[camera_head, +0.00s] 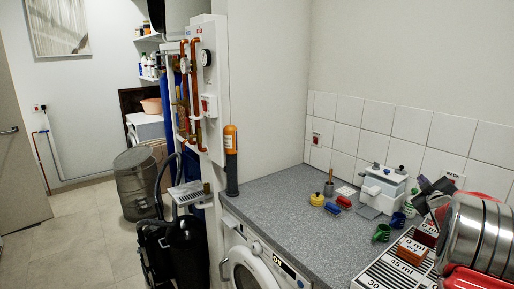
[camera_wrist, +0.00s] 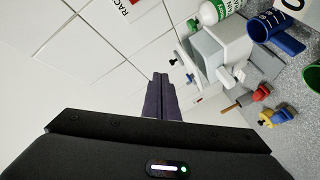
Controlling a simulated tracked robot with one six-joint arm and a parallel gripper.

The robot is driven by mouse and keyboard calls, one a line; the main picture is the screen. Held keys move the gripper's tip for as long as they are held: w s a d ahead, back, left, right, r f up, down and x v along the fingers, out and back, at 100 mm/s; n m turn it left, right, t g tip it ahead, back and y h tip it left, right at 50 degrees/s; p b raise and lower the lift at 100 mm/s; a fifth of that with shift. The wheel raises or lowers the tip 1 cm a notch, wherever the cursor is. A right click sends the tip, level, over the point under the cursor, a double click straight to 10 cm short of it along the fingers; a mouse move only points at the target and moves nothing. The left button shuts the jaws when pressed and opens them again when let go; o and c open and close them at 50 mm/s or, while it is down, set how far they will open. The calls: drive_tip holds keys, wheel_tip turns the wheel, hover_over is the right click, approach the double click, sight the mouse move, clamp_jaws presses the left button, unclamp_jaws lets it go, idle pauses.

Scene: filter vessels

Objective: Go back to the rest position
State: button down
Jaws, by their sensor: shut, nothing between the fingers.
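My gripper (camera_wrist: 163,95) shows in the wrist view with its two dark fingers together and nothing between them. The fingers point toward the white tiled wall (camera_wrist: 70,40). In the head view my gripper (camera_head: 424,184) is a dark shape at the right, above the counter and in front of the tiles. A white and grey box with knobs (camera_head: 383,190) stands on the counter left of it. In the wrist view this box (camera_wrist: 222,48) is right of the fingers, apart from them.
The grey counter (camera_head: 280,200) is clear at its left. Small yellow (camera_head: 317,199), blue (camera_head: 332,208) and red (camera_head: 343,202) items, a green cup (camera_head: 381,233) and a blue cup (camera_head: 398,220) stand on it. A striped numbered board (camera_head: 385,268) lies at the front right.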

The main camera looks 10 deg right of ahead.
drive_tip(key=a+r+m+g+y, duration=0.1)
drive_tip(key=a+r, duration=0.1)
drive_tip(key=a, duration=0.6)
drive_tip(key=a+r+m+g, duration=0.1)
drive_tip(key=a+r, duration=0.2)
drive_tip(key=a, duration=0.6)
drive_tip(key=s+a+m+g+y, duration=0.1)
drive_tip(key=s+a, duration=0.2)
drive_tip(key=a, duration=0.5)
drive_tip(key=s+a+g+y, duration=0.1)
drive_tip(key=s+a+y, duration=0.15)
drive_tip(key=a, duration=0.55)
drive_tip(key=s+a+f+g+y, duration=0.1)
drive_tip(key=s+a+f, duration=0.2)
drive_tip(key=s+a, duration=0.5)
drive_tip(key=s+a+f+g+y, duration=0.2)
drive_tip(key=s+a+f, duration=0.2)
drive_tip(key=s+a, duration=0.5)
drive_tip(key=s+a+f+g+y, duration=0.1)
drive_tip(key=s+a+f+g, duration=0.1)
drive_tip(key=s+a, duration=0.7)
drive_tip(key=shift+s+a+f+y, duration=0.2)
drive_tip(key=shift+s+f+y, duration=0.15)
drive_tip(key=shift+f, duration=0.5)
